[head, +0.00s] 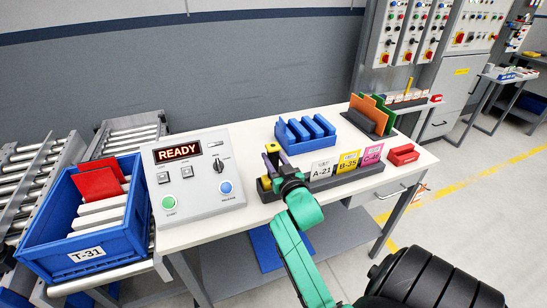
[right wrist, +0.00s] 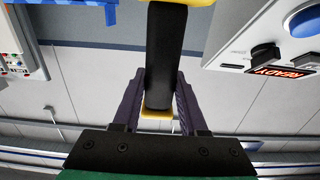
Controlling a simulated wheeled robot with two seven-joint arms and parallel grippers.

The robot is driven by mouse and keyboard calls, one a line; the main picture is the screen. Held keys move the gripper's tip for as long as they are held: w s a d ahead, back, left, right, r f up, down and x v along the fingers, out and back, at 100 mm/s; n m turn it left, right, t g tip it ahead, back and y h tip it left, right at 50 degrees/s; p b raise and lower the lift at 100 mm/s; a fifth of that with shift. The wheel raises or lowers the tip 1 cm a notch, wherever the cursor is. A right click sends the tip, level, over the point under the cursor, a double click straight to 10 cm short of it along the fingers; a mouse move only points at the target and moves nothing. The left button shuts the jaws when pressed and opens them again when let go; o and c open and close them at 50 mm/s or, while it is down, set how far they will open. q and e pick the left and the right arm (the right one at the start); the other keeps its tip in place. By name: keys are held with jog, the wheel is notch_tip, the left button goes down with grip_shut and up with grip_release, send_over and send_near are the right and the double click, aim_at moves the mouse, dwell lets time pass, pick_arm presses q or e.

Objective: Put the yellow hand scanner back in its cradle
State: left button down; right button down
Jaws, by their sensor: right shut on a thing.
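The yellow hand scanner (head: 272,147) shows as a small yellow and black piece at the tip of my right gripper (head: 274,162). In the right wrist view its black handle (right wrist: 165,55) stands between the two purple fingers, with yellow at both ends. The right gripper is shut on the handle, above the left end of a dark grey rack (head: 345,180) on the white table. A small yellow part (head: 266,182) shows low at that rack end, partly hidden by my arm. I cannot single out the cradle for certain. My left gripper is out of view.
The control box (head: 192,172) reading READY stands left of the gripper. Label cards (head: 348,161) stand in the rack. Behind are a blue slotted holder (head: 305,132) and colored panels (head: 372,112). A red block (head: 403,154) sits right. A blue crate (head: 40,240) stands far left.

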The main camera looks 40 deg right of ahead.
aim_at(274, 146)
jog(key=shift+f, duration=0.1)
dwell(0.3)
jog(key=shift+c, duration=1.8)
grip_release()
jog(key=o, duration=0.4)
jog(key=shift+c, duration=0.2)
notch_tip(274, 146, up, 8)
jog(key=p, duration=0.8)
